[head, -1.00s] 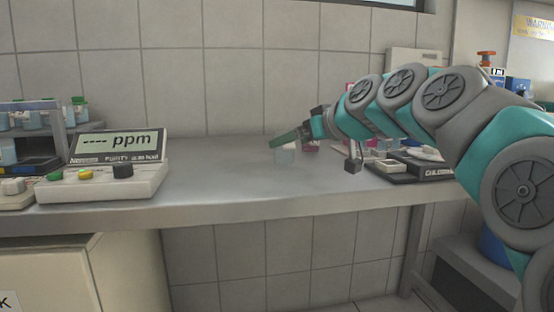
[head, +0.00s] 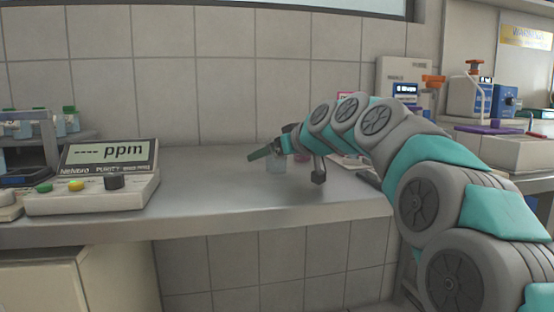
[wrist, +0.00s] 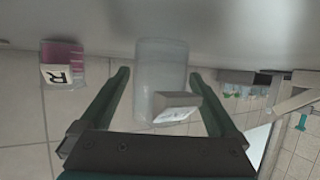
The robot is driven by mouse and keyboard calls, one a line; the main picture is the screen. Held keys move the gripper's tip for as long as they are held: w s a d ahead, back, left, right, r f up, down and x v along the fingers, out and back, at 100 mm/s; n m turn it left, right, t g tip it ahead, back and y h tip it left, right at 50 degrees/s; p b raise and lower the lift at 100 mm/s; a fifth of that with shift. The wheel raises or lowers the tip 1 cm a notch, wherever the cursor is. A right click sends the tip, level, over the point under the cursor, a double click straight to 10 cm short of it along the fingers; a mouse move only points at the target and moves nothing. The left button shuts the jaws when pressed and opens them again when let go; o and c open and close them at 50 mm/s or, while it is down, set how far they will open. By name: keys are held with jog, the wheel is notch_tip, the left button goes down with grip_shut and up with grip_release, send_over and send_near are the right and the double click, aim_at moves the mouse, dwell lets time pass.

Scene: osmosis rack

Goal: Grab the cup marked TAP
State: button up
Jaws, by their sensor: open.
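My gripper (wrist: 160,74) is open, with one finger on each side of the cup. A gap shows on both sides there. The gripper (head: 262,153) also shows in the head view, low over the bench. I cannot tell which cup is marked TAP.
A purity meter (head: 105,175) reading "---- ppm" stands on the left of the bench. The bench between meter and cup is clear. The tiled wall is behind.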

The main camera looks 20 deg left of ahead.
jog(key=shift+c, duration=0.3)
jog(key=c, duration=1.4)
